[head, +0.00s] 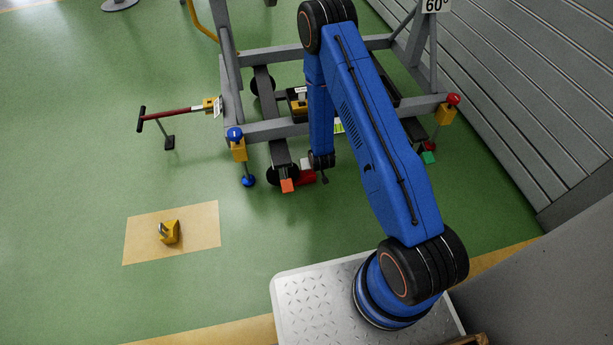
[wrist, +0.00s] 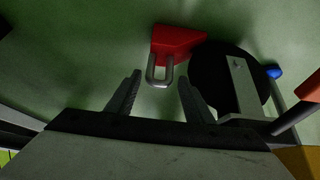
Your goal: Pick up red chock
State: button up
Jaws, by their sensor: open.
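The red chock (wrist: 180,43) lies on the green floor in the wrist view, beside a dark wheel. Its grey U-shaped handle (wrist: 160,72) points toward my gripper. My gripper (wrist: 160,84) is open, with one finger on each side of the handle's line. The fingers look apart from the handle, and nothing is between them except the handle's near end at the tips. In the head view the red chock (head: 308,178) shows as a small red patch by the stand's front caster, partly hidden by my gripper and arm.
A dark caster wheel (wrist: 222,75) and grey bracket stand close right of the chock. An orange block (head: 287,186) is near the caster. A yellow chock (head: 170,232) sits on a tan floor patch (head: 203,215).

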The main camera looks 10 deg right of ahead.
aim_at(310, 171)
jog(key=shift+s+x, duration=0.1)
jog(key=shift+x, duration=1.2)
jog(key=shift+s+x, duration=0.15)
jog(key=shift+x, duration=1.15)
jog(key=shift+f, duration=0.1)
jog(key=shift+c, duration=0.5)
grip_shut()
